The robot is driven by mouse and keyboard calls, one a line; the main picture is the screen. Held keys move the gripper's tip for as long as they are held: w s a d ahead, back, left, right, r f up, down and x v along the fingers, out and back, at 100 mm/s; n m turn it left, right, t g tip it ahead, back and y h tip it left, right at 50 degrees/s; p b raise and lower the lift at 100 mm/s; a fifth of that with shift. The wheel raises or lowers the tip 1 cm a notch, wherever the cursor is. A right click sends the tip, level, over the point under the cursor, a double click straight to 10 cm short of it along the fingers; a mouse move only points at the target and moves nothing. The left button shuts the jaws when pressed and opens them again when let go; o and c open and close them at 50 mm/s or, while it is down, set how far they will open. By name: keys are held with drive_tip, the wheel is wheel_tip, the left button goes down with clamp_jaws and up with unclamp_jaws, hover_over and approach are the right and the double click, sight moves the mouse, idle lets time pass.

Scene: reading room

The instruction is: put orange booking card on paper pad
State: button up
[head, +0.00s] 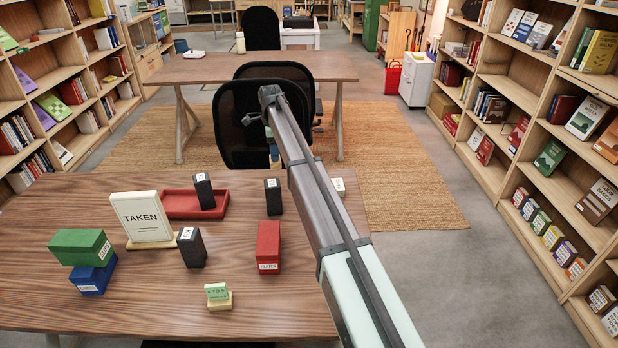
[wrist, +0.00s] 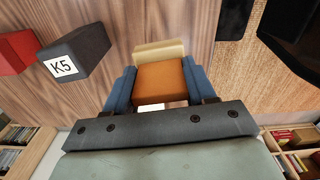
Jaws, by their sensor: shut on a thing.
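My gripper (wrist: 158,80) has its two blue fingers shut on an orange block-like card (wrist: 161,84), the booking card, in the wrist view. A cream strip (wrist: 160,50) shows at the card's far end; I cannot tell whether it is part of the card. In the head view my gripper (head: 274,154) hangs at the far edge of the near table, and the card cannot be made out. A small cream labelled piece (head: 338,186) is partly hidden behind my arm; I cannot tell whether it is the paper pad. No other pad is clearly seen.
The near table (head: 140,300) holds dark labelled blocks (head: 192,247), a red block (head: 268,246), a red tray (head: 175,204), a TAKEN sign (head: 143,217), green (head: 80,246) and blue (head: 95,277) boxes and a green card (head: 217,292). A black chair (head: 240,130) stands beyond.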

drive_tip(key=s+d+r+m, duration=0.1)
drive_tip(key=s+d+r, duration=0.1)
drive_tip(key=d, duration=0.8)
drive_tip(key=s+d+r+m, duration=0.1)
drive_tip(key=d, duration=0.9)
drive_tip(key=shift+s+a+f, duration=0.1)
drive_tip(key=shift+s+f, duration=0.05)
drive_tip(key=shift+f, duration=4.65)
drive_tip(key=shift+f, duration=0.2)
drive_tip(key=o, duration=1.4)
wheel_tip(320, 180, up, 12)
drive_tip(key=shift+r, duration=0.2)
